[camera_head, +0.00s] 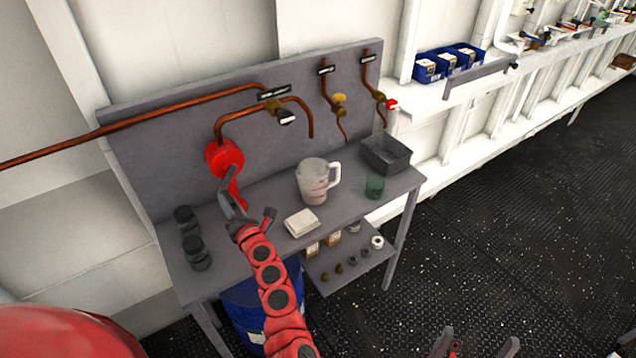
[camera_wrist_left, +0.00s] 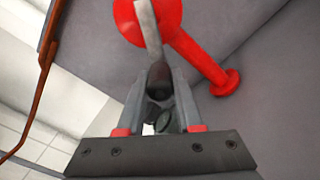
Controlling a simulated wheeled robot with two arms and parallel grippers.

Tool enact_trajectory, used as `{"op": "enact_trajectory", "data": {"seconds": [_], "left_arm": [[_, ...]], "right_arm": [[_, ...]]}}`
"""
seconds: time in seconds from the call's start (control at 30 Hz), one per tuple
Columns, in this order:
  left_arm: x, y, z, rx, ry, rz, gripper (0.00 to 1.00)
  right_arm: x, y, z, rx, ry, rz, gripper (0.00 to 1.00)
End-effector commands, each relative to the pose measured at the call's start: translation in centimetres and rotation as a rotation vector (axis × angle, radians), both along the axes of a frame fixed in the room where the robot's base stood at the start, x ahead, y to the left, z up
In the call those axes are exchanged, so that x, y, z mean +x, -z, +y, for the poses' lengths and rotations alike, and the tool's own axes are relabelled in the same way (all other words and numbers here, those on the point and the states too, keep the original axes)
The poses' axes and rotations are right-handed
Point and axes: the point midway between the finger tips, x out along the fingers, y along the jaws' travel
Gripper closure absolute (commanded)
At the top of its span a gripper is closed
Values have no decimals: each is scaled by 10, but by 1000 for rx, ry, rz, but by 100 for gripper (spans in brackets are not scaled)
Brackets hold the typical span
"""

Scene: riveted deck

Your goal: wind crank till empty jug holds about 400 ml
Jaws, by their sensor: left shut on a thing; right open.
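The crank is on a red pump (camera_head: 224,157) at the back panel's left. The wrist view shows its red hub (camera_wrist_left: 182,14) and grey crank arm (camera_wrist_left: 149,28). My left gripper (camera_head: 231,200) is shut on the dark crank handle (camera_wrist_left: 158,76), at the crank arm's near end. The jug (camera_head: 312,184), clear with red marks and a white handle, stands upright on the bench below a copper pipe's open end (camera_head: 311,134). I cannot make out a liquid level in it. My right gripper (camera_head: 477,346) is open and empty at the bottom edge, away from the bench.
The grey bench (camera_head: 262,198) also bears a white box (camera_head: 301,223), a green cup (camera_head: 375,186), a dark bin (camera_head: 397,155) and two dark jars (camera_head: 186,219). A blue drum (camera_head: 245,310) stands beneath. Dark floor (camera_head: 480,220) is clear at right.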

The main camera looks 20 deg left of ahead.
Motion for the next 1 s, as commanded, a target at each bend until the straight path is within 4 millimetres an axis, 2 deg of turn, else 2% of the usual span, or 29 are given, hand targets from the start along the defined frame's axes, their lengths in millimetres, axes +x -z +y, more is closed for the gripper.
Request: {"op": "enact_trajectory", "data": {"seconds": [0.17, 0.4, 0.5, 0.63, 0.9, 1.0], "left_arm": [[-4, -8, 3, -1, -2, 0, 100], [-16, -36, 14, -1, -1, 0, 100], [-20, -41, 17, 1, -1, -1, 100], [-20, -45, 18, 2, -1, -1, 100], [-19, -81, 16, 0, 3, -2, 100], [-19, -85, 16, 1, 1, -1, 100]], "right_arm": [[0, -8, 0, 0, 0, 0, 0], [0, -34, 0, 0, 0, 0, 0], [0, -36, 0, 0, 0, 0, 0], [0, -40, 0, 0, 0, 0, 0], [0, -67, 0, 0, 0, 0, 0], [0, -69, 0, 0, 0, 0, 0]]}}
